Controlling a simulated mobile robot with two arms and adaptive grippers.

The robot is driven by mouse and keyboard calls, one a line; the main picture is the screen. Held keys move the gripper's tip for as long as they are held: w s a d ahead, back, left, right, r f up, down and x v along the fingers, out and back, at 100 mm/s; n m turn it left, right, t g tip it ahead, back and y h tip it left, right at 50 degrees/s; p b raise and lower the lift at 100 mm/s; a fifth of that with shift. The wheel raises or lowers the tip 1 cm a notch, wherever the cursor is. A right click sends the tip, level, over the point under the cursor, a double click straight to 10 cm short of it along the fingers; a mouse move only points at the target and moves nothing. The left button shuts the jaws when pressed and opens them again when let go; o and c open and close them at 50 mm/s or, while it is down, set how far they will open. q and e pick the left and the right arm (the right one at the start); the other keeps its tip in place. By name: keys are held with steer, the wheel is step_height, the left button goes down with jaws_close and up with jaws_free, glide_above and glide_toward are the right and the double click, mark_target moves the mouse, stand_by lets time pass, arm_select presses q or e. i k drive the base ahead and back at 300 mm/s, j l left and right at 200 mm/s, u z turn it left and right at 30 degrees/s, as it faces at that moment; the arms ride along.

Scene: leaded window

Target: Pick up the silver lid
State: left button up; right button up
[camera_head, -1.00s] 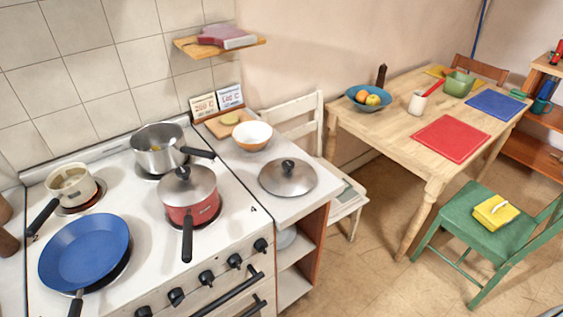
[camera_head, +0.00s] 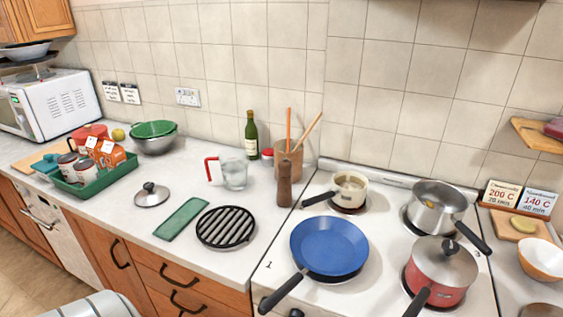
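A small silver lid (camera_head: 151,196) with a dark knob lies on the left worktop, left of the green cloth. Another silver lid (camera_head: 447,259) with a black knob sits on the red saucepan (camera_head: 436,281) on the stove. A third lid (camera_head: 541,311) shows only as a sliver at the bottom right edge, on the right worktop. Neither of my grippers is in view.
A green cloth (camera_head: 181,218) and a black round grate (camera_head: 226,228) lie right of the small lid. A blue frying pan (camera_head: 329,246), a cream pot (camera_head: 349,188) and a steel pot (camera_head: 436,208) stand on the stove.

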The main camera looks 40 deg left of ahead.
mark_target(151, 195)
steer(key=j+u, duration=0.15)
steer(key=u, duration=0.2)
steer(key=j+u, duration=0.1)
steer(key=u, duration=0.25)
steer(key=j+u, duration=0.15)
steer(key=u, duration=0.2)
steer(key=i+j+u, duration=0.2)
steer(key=j, duration=0.3)
steer(key=i+j+u, duration=0.15)
steer(key=i+j, duration=0.15)
steer(key=j, duration=0.2)
steer(key=i+j+u, duration=0.2)
steer(key=j, duration=0.25)
steer(key=i, duration=0.1)
